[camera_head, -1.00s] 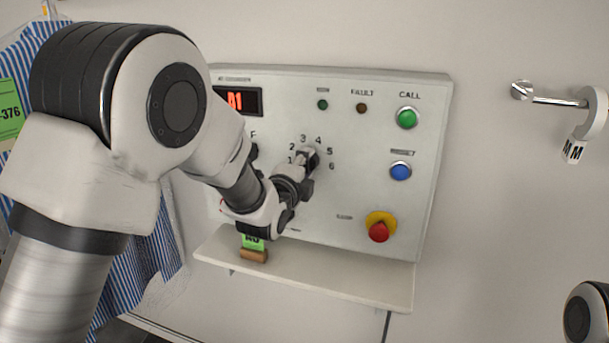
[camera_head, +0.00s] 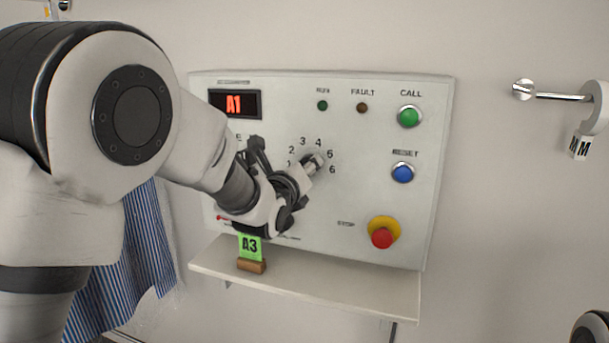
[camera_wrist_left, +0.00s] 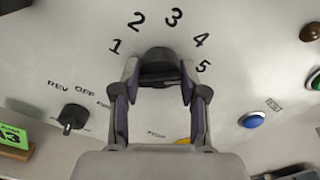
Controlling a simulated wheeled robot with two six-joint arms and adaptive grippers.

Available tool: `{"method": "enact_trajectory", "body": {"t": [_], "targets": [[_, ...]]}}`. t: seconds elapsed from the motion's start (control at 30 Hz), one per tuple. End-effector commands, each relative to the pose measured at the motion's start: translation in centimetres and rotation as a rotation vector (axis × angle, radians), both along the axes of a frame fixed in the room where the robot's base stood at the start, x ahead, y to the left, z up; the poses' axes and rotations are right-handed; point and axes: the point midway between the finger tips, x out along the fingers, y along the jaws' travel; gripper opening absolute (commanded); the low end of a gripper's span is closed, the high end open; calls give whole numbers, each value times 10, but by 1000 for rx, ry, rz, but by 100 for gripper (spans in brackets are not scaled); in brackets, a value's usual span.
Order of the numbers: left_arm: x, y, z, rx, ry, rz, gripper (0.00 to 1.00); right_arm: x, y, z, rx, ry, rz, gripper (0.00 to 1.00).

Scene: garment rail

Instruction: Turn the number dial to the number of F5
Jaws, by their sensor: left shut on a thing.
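The number dial (camera_head: 314,162) is a knob on the white control panel (camera_head: 345,215), with numbers 1 to 6 around it in the head view. My left gripper (camera_head: 303,170) is shut on it. In the left wrist view, its two fingertips (camera_wrist_left: 158,74) stand on either side of the dark knob (camera_wrist_left: 159,58), below the numbers 1 to 5. The fingers hide much of the knob, so I cannot tell which number it points to. The red display (camera_head: 234,104) reads A1. My right gripper is out of view.
A green A3 card (camera_head: 250,246) stands in a wooden holder on the shelf (camera_head: 330,287) below. A REV/OFF knob (camera_wrist_left: 72,117), blue button (camera_head: 402,172), green button (camera_head: 409,116) and red stop button (camera_head: 381,237) are on the panel. Striped cloth (camera_head: 125,260) hangs at left.

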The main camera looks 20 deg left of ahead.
Motion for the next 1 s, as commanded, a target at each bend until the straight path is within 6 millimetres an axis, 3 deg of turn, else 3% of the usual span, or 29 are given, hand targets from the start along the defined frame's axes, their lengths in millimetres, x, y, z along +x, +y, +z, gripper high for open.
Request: {"method": "enact_trajectory", "body": {"t": [0.4, 0.93, 0.97, 1.0], "targets": [[0, 0, -5, 199, 2, 0, 8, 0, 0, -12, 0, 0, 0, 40], [0, 0, -6, 223, 4, -1, 8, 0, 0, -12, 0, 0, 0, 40], [0, 0, -5, 223, 4, -1, 53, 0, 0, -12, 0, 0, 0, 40], [0, 0, -5, 223, 3, -1, 67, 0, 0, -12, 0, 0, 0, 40]]}}
